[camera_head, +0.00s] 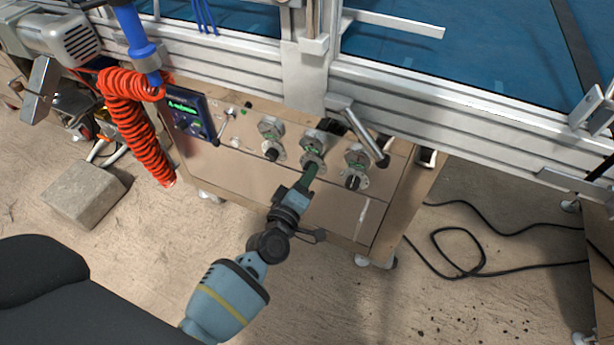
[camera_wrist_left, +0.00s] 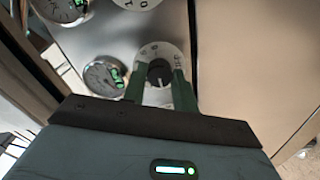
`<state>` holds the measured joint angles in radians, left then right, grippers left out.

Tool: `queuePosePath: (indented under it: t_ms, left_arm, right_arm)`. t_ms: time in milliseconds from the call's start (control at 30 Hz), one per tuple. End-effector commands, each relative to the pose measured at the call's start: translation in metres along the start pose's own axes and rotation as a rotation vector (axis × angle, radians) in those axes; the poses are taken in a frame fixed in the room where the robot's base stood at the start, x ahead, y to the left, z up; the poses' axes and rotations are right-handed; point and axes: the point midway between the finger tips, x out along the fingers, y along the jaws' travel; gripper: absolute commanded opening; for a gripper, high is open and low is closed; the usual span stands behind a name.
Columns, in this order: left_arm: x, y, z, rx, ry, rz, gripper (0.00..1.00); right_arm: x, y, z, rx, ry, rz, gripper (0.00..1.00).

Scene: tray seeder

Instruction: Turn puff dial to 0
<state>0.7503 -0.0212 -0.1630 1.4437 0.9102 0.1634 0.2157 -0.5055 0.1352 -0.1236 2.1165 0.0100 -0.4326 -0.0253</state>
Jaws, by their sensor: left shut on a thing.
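The control panel (camera_head: 245,173) carries three dials in a row, each with a round gauge above it. My left gripper (camera_head: 311,172) reaches up to the middle dial and hides most of it. In the left wrist view, its green fingers (camera_wrist_left: 159,82) stand on either side of the dark knob (camera_wrist_left: 158,72) and are shut on it. A pale round scale plate (camera_wrist_left: 153,50) surrounds the knob; its marks are too small to read surely. A light line on the knob points towards the gripper in that view. No readable label says which dial is the puff dial. My right gripper is not in view.
The left dial (camera_head: 271,155) and right dial (camera_head: 353,182) flank the held one. A display box (camera_head: 188,113) and a coiled red hose (camera_head: 137,130) are to the left. A metal bar (camera_head: 358,130) juts out above the right dial. Metal rails run behind the panel.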

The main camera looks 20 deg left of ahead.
Motion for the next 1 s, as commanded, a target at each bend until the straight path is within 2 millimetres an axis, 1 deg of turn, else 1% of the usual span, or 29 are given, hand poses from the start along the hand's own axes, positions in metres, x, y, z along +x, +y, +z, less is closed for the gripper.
queuePosePath:
  t_ms: [233,267,400,433,667,767,867,1000]
  left_arm:
    - [0.0,0.0,-0.001,-0.003,0.003,0.001,0.06]
    - [0.0,0.0,-0.001,-0.003,0.003,0.001,0.3]
    - [0.0,0.0,-0.001,-0.002,0.002,0.0,0.48]
    - [0.0,0.0,-0.001,-0.002,0.002,0.0,0.5]
    - [0.0,0.0,0.0,-0.001,0.001,0.0,0.5]
    - [-0.004,0.0,0.0,-0.001,0.0,-0.001,0.5]
    - [-0.014,0.0,0.0,-0.001,0.0,-0.001,0.5]
    - [-0.036,0.001,-0.001,0.001,0.0,-0.001,0.5]
  right_arm:
    - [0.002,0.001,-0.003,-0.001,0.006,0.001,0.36]
    - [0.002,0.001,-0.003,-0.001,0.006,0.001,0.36]
    - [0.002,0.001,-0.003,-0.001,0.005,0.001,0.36]
    - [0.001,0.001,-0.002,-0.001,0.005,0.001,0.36]
    - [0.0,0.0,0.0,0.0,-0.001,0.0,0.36]
    - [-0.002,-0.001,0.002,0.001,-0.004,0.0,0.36]
    - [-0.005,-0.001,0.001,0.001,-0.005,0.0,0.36]
    - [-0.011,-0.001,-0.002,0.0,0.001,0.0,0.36]
